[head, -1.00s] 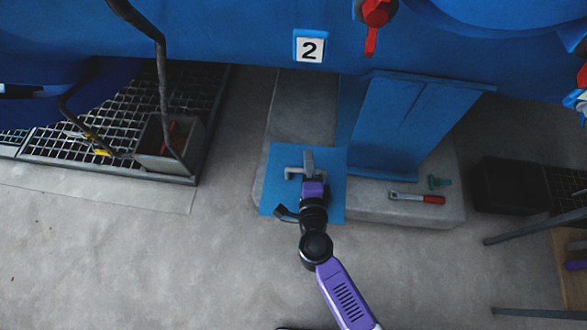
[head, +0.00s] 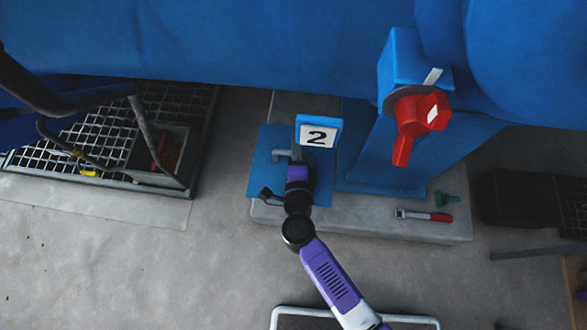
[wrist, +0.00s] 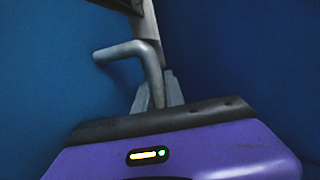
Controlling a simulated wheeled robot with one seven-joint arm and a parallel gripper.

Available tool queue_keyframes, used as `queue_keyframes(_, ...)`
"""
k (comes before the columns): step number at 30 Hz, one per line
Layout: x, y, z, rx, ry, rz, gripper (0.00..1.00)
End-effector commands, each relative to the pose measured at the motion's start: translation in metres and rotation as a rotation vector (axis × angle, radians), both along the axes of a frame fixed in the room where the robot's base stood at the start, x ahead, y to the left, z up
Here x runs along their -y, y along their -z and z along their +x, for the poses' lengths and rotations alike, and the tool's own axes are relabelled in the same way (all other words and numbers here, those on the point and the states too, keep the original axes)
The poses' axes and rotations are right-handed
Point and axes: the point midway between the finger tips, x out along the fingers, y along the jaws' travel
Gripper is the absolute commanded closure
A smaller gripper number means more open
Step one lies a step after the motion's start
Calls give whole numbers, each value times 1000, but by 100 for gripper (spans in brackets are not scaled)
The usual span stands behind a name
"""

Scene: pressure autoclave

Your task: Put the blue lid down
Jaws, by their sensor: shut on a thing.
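The blue lid (head: 265,150) is a flat blue square with a grey bar handle (head: 283,155). In the head view it covers the left end of a grey concrete slab. In the wrist view the fingers of my gripper (wrist: 158,90) close around the bent grey handle (wrist: 130,52), with the blue lid surface (wrist: 45,60) filling the background. I cannot tell whether the lid touches the slab or hangs above it.
The number 2 sign (head: 318,135) and a red valve handle (head: 415,120) stick out from the big blue vessel (head: 220,40). A red-handled tool (head: 425,215) lies on the slab (head: 375,225). A grating (head: 60,145) with a grey box is left. Floor at lower left is clear.

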Motion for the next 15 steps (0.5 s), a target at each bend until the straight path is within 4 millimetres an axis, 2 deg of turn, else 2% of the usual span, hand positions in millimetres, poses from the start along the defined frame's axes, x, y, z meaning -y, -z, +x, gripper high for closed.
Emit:
queue_keyframes(5,-1,22,1,2,-1,-1,100)
queue_keyframes(15,-1,82,0,3,-2,1,100)
